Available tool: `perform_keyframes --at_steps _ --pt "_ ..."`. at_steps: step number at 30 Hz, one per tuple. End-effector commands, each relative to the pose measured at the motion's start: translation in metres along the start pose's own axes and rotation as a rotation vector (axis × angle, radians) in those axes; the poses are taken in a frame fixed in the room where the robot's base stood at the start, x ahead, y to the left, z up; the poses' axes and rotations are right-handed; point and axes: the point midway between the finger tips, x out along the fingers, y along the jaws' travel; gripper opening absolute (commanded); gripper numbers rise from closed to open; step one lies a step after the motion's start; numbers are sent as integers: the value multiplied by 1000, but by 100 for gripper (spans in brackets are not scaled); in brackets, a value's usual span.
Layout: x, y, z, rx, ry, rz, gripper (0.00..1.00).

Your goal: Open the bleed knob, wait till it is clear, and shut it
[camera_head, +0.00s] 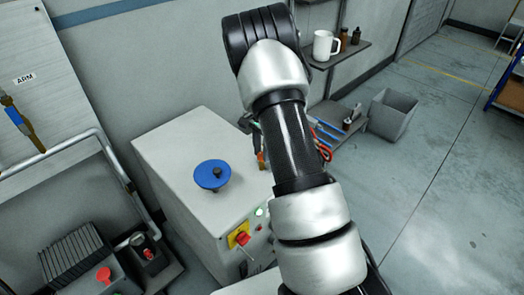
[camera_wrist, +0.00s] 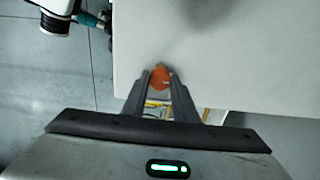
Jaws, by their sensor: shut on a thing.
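In the wrist view, my gripper (camera_wrist: 160,80) has both fingers closed around a small orange knob (camera_wrist: 160,76), which looks like the bleed knob. The knob is at the edge of a pale, flat cabinet face. The fingers cover its sides, so how far it is turned cannot be told. In the head view, my arm crosses the middle and hides most of the gripper. A small orange piece (camera_head: 262,161) shows at the cabinet's far right edge, beside my arm; whether it is the same knob is unclear. No fluid can be made out.
The white cabinet (camera_head: 165,150) carries a blue handwheel (camera_head: 212,174) on top and a red knob on a yellow plate (camera_head: 240,236) in front. A shelf with a white mug (camera_head: 325,45) and a grey bin (camera_head: 391,113) stand behind.

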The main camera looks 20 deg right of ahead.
Motion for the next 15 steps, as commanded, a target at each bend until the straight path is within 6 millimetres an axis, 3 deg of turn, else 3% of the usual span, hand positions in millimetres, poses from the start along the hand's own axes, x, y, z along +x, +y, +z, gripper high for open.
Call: perform_keyframes --at_steps 1,4,15 --pt "0 0 0 2 0 -1 28" --pt "0 0 0 1 0 -1 44" --pt "-5 0 0 0 0 -1 45"
